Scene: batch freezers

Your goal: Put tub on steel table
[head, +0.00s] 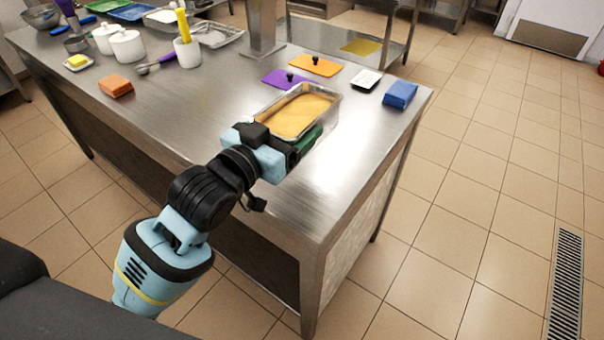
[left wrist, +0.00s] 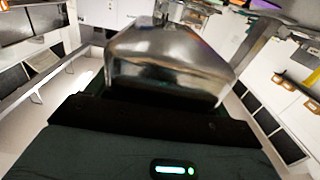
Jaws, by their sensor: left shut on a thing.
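A rectangular steel tub (head: 335,96) filled with a yellow-orange mass is at the near right part of the steel table (head: 340,150). My left gripper (head: 304,141) is shut on the tub's near side. In the left wrist view the shiny metal tub (left wrist: 170,65) fills the space just ahead of the gripper. In the head view the tub is over the tabletop; whether its base touches the steel cannot be told. The fingertips are partly hidden. My right gripper is not in view.
A purple lid (head: 283,79), an orange lid (head: 313,65), a white scale-like device (head: 366,80) and a blue cloth (head: 400,94) lie behind the tub. An orange block (head: 115,86) and white pots (head: 127,45) stand further left. The table's near right corner is clear.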

